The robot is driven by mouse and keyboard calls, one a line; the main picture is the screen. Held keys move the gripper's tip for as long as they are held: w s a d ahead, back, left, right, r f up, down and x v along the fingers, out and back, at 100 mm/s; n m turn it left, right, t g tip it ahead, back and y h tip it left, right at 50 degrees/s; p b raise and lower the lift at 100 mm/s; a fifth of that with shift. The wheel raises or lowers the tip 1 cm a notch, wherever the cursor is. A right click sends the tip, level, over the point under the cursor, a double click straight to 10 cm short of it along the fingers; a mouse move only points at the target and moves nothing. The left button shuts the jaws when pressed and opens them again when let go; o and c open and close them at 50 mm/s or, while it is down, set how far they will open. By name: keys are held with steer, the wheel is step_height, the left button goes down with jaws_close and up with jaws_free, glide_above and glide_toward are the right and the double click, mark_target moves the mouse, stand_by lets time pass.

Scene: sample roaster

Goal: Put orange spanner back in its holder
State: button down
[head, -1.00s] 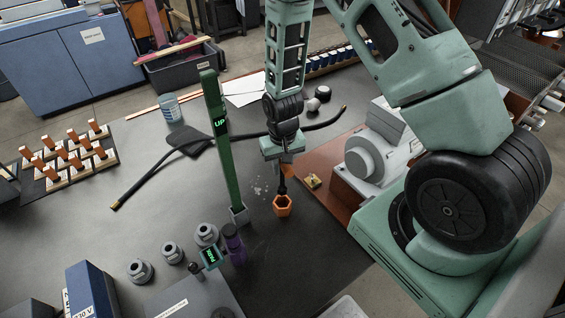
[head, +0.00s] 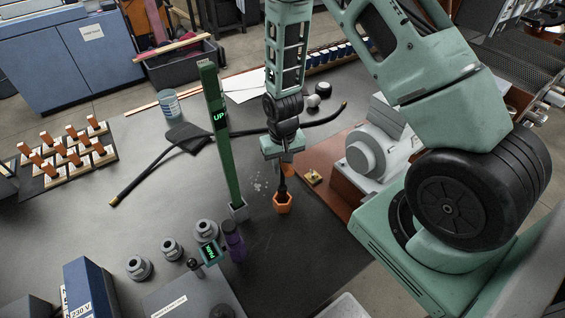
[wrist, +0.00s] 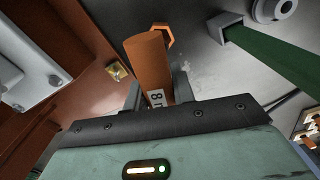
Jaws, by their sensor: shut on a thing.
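An orange spanner (wrist: 148,62) with a white "8" label is held between my gripper's two fingers in the wrist view. Its round end points away from the camera. An orange hexagonal piece (wrist: 166,38) shows just beyond it, partly hidden. In the head view an orange hexagonal piece (head: 283,204) with a dark opening lies directly below my gripper (head: 283,178), at the table. I cannot tell whether this piece is the holder or part of the spanner, or whether the spanner touches it. My gripper is shut on the spanner.
A green post (head: 222,135) marked "UP" stands in a square grey foot just left. A purple tool (head: 234,242) and several grey collars (head: 171,249) are nearer the front. A black cable (head: 150,177) lies behind. A small brass piece (head: 314,177) and grey machine (head: 376,152) are right.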

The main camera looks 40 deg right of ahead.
mark_target(283, 187)
steer(key=shift+f+b, duration=1.9)
steer(key=shift+f, duration=1.1)
steer(key=shift+f+b, duration=1.05)
steer(key=shift+f, duration=0.25)
steer(key=c, duration=1.1)
jaws_free()
step_height(283, 187, up, 18)
steer(key=shift+f+b, duration=0.25)
steer(key=shift+b, duration=0.15)
